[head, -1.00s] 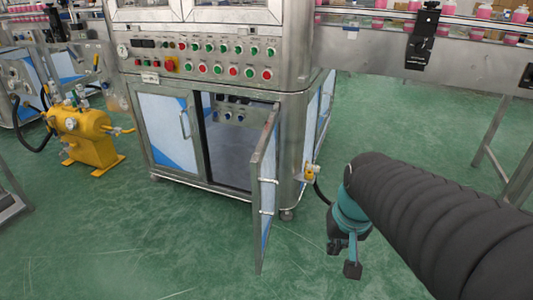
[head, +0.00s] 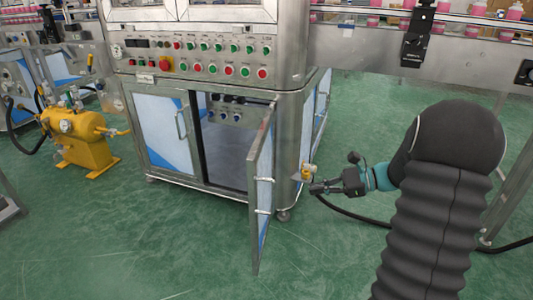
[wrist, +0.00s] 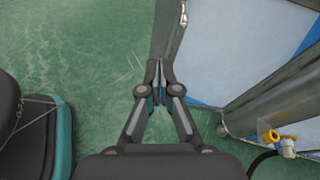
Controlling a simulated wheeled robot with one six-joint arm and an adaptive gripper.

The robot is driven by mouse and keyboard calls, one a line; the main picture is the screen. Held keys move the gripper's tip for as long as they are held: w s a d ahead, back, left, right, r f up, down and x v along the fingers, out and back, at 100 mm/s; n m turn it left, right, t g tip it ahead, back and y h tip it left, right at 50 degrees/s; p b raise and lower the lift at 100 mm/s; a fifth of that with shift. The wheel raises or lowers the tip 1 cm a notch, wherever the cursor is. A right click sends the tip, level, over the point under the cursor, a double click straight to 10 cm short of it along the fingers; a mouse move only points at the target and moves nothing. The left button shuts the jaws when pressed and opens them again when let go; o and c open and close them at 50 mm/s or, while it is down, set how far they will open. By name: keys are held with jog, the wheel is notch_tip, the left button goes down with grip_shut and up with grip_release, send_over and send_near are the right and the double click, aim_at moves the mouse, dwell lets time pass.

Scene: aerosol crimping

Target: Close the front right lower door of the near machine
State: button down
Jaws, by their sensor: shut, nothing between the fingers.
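The front right lower door (head: 262,187) of the near machine (head: 212,120) stands wide open, swung out toward me, seen nearly edge-on in the head view. The cabinet opening (head: 226,160) behind it shows a small panel of knobs. My gripper (head: 314,188) is to the right of the door at about its mid-height, with a gap that I cannot judge exactly. In the wrist view my gripper (wrist: 159,68) is shut and empty, its tips close to the lower edge of a blue-and-white panel (wrist: 220,45), which looks like the open door.
A yellow valve fitting (head: 307,172) with a black hose sits at the machine's right corner, near my gripper. The left lower door (head: 163,130) is shut. A yellow tank (head: 82,140) stands at left. Green floor (head: 150,235) in front is clear.

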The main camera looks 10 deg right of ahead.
jog(key=w+r+m+t+y, duration=0.2)
jog(key=w+r+y, duration=0.1)
jog(key=r, duration=0.5)
send_near(257, 151)
jog(key=shift+m, duration=0.4)
jog(key=x, duration=0.7)
jog(key=shift+s+a, duration=0.1)
jog(key=shift+a, duration=0.05)
jog(key=shift+a, duration=0.1)
